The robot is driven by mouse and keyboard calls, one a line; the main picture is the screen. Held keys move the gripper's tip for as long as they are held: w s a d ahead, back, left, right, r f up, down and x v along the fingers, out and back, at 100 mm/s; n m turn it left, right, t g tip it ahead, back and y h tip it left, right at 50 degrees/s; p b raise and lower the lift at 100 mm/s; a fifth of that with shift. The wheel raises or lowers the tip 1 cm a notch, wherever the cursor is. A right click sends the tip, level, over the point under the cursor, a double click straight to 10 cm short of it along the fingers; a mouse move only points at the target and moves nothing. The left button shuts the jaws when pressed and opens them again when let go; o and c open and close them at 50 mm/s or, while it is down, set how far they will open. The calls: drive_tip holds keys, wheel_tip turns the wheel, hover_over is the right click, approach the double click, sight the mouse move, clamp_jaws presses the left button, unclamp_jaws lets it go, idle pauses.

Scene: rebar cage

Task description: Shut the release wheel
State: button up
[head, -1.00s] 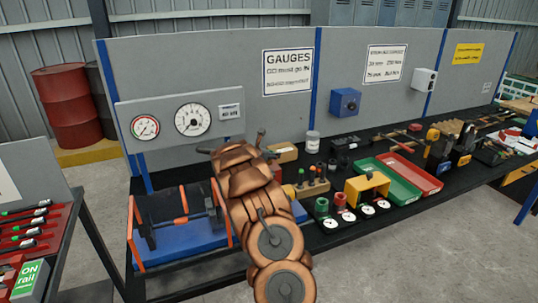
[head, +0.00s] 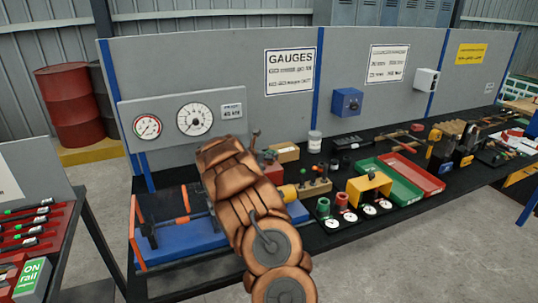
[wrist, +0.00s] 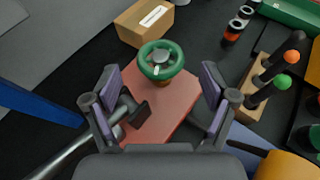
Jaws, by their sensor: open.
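The release wheel is a small green handwheel (wrist: 173,69) on top of a red block (wrist: 150,112), near the upper middle of the wrist view. My gripper (wrist: 160,82) is open and empty, with one finger on each side of the block in that picture. The wheel lies just ahead of the gap between the fingertips, and no finger visibly touches it. In the head view my copper-coloured arm hides the wheel and the gripper; a bit of the red block (head: 274,172) shows beside the arm.
A metal bar (wrist: 62,152) with a dark end lies at the lower left of the wrist view. A cardboard-coloured box (wrist: 145,22) stands behind the wheel. A wooden rack (wrist: 256,82) with orange- and green-topped tools stands to the right. A gauge panel (head: 185,118) rises behind the bench.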

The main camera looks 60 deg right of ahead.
drive_tip(key=v, duration=0.7)
drive_tip(key=shift+a+r, duration=0.15)
drive_tip(key=shift+r, duration=0.05)
